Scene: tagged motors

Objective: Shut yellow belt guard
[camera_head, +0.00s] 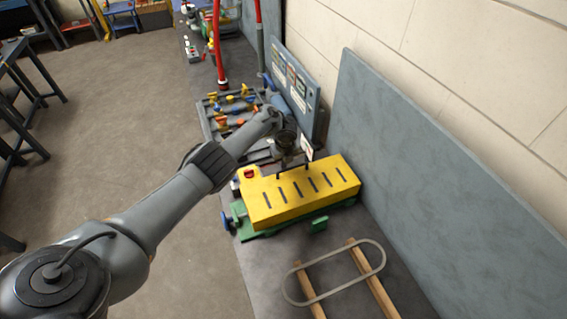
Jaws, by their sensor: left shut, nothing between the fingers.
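The yellow belt guard (300,195) is a long yellow cover with a row of dark slots along its top. It lies over a green base (250,236) on the bench and looks lowered, but I cannot tell whether it is fully seated. My left gripper (292,170) is at the guard's far long edge, pointing down. Its fingers are shut with nothing held. Whether they touch the guard is unclear. A red button (249,173) is at the guard's left end, and a blue knob (226,221) sits below it. My right gripper is not in view.
A belt loop (334,272) lies on two wooden strips at the near end of the bench. A tool tray (232,116) and grey panel (295,85) stand beyond the guard. A tall grey board (400,140) borders the right side.

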